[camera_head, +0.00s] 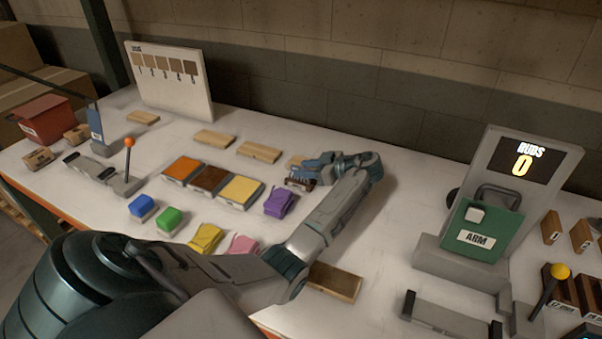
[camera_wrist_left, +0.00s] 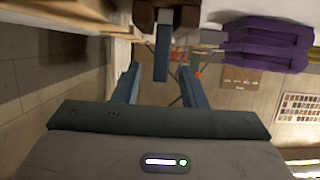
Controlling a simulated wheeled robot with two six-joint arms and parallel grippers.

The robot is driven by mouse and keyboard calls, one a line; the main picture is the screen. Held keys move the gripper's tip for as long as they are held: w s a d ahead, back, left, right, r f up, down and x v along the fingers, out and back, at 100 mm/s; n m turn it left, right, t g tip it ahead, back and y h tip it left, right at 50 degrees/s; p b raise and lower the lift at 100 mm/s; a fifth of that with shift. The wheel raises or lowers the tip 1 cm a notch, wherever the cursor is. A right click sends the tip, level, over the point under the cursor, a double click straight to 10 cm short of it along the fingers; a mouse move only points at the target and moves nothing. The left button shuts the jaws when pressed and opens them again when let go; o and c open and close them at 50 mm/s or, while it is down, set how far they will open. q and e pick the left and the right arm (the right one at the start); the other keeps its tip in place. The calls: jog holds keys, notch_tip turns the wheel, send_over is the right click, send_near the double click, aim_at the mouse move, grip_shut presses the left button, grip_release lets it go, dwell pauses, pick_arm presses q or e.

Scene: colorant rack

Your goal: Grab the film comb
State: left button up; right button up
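A small dark brown comb-like piece (camera_head: 299,184), which I take to be the film comb, lies on the table beside the purple folded cloth (camera_head: 279,202). My left gripper (camera_head: 308,171) reaches in close to it and partly overlaps it. In the left wrist view, my left gripper's two blue fingers (camera_wrist_left: 159,86) stand apart. A blue-grey bar (camera_wrist_left: 162,52) joined to a dark brown block (camera_wrist_left: 168,14) shows just ahead, in line with the gap. I cannot tell whether the fingers touch it. My right gripper is not in view.
Orange, brown and yellow trays (camera_head: 210,182) lie left of the purple cloth. Wooden blocks (camera_head: 258,152) sit behind. Yellow and pink cloths lie in front. A grey machine with a green "ARM" panel (camera_head: 482,233) stands at right. The table between it and my arm is clear.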

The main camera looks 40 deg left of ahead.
aim_at(302, 167)
pick_arm(q)
jog(key=x, duration=0.4)
jog(key=shift+a, duration=0.1)
grip_shut()
jog(key=shift+r, duration=0.1)
